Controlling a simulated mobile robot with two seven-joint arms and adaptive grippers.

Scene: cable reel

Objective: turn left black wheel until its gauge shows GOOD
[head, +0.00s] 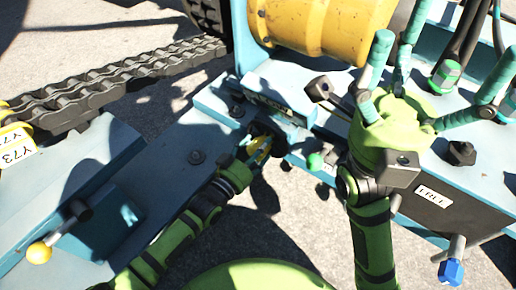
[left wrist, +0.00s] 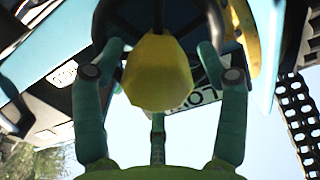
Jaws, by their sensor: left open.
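My left gripper (head: 262,143) is beside a dark part under the blue frame in the head view, its fingers mostly hidden. In the left wrist view its teal fingers (left wrist: 160,85) are open on both sides of a yellow faceted piece (left wrist: 158,75), not closed on it. Behind that piece is a black round part that looks like the black wheel (left wrist: 185,14), partly hidden. A white label (left wrist: 205,92) behind the fingers shows letters like "LO", partly covered, so I cannot tell the full gauge reading. My right gripper (head: 425,68) has its fingers spread wide and empty above the blue deck.
A yellow drum (head: 325,28) lies at the top. A heavy chain (head: 120,82) runs to the left. Green-capped (head: 445,76) and blue-capped (head: 451,271) fittings stand at the right. A yellow-knobbed lever (head: 39,252) sticks out at the lower left.

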